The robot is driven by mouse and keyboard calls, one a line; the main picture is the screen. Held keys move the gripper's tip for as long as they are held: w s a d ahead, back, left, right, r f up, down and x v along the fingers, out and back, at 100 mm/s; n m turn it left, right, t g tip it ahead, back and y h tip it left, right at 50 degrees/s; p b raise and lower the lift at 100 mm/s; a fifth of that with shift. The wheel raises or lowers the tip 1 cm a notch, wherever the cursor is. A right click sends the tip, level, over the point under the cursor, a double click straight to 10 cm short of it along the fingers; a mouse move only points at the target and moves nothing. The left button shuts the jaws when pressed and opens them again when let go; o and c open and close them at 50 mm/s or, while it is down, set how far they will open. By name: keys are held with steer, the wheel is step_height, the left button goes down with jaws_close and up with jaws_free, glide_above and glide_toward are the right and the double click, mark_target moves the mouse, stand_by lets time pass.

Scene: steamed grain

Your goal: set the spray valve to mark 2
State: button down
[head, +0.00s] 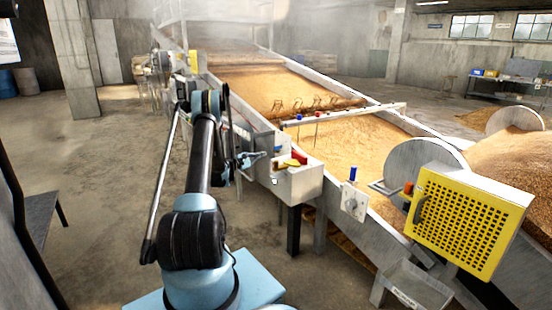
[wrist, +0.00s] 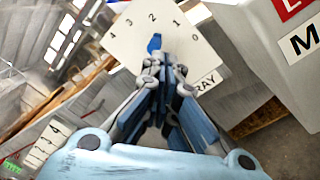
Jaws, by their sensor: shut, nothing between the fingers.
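The spray valve's pale plate (wrist: 135,45) shows in the wrist view, with marks 4, 3, 2, 1 and 0 in an arc and a partly covered label ending in "RAY". Its blue pointer (wrist: 155,42) stands just below the 2 and points roughly at it. My gripper (wrist: 163,65) is shut, its fingertips in front of the plate, just below the pointer. The fingers hide the plate's middle; I cannot tell whether they touch the pointer. In the head view my gripper (head: 252,158) is beside the trough's near side, and the valve is not clearly visible there.
A pale box (wrist: 285,45) with a red "L" and an "M" label stands close on the right. Another numbered plate (wrist: 45,145) is at lower left. A box with red and yellow parts (head: 298,180) and a yellow perforated guard (head: 468,215) line the trough. Floor at left is open.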

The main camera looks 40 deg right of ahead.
steer(key=s+f+n+t+h, duration=0.1)
steer(key=s+f+n+t, duration=0.2)
steer(key=n, duration=2)
steer(key=s+x, duration=0.1)
steer(key=x, duration=0.9)
steer(key=shift+f+g, duration=0.15)
steer(key=shift+g, duration=0.15)
steer(key=shift+d, duration=0.1)
steer(key=shift+w+r, duration=0.45)
steer(key=shift+r, duration=0.4)
steer(key=s+a+f, duration=0.1)
steer(key=a, duration=0.9)
steer(key=shift+f, duration=0.2)
steer(key=shift+r, duration=0.1)
